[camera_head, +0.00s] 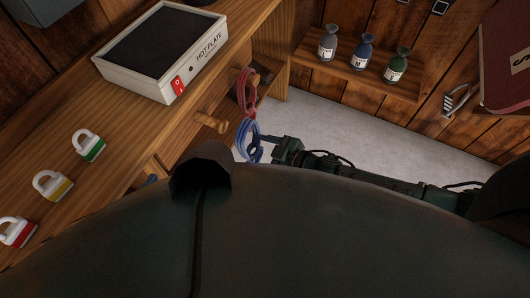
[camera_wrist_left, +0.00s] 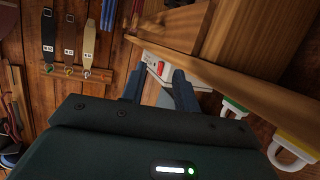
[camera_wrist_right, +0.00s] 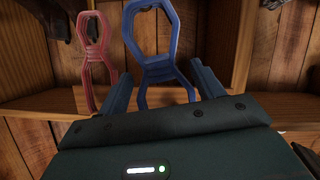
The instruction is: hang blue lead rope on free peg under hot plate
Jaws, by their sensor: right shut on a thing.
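The blue lead rope (camera_head: 248,138) is a looped coil held upright by my right gripper (camera_head: 272,149). In the right wrist view the blue rope (camera_wrist_right: 153,45) stands between the two fingers (camera_wrist_right: 163,92). A bare wooden peg (camera_head: 210,123) sticks out from the counter front below the hot plate (camera_head: 165,50). The blue rope is just below and right of that peg in the head view; I cannot tell whether they touch. A red rope (camera_head: 246,95) hangs on a neighbouring peg (camera_head: 264,77). My left gripper (camera_wrist_left: 156,80) is open and empty, its fingers apart near the counter edge.
Padlocks with green (camera_head: 89,146), yellow (camera_head: 53,185) and red (camera_head: 17,231) bands lie on the counter (camera_head: 120,125). Bottles stand on a wall shelf (camera_head: 355,75) at the right. Straps (camera_wrist_left: 68,45) hang at left in the left wrist view. Pale floor (camera_head: 330,125) is clear.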

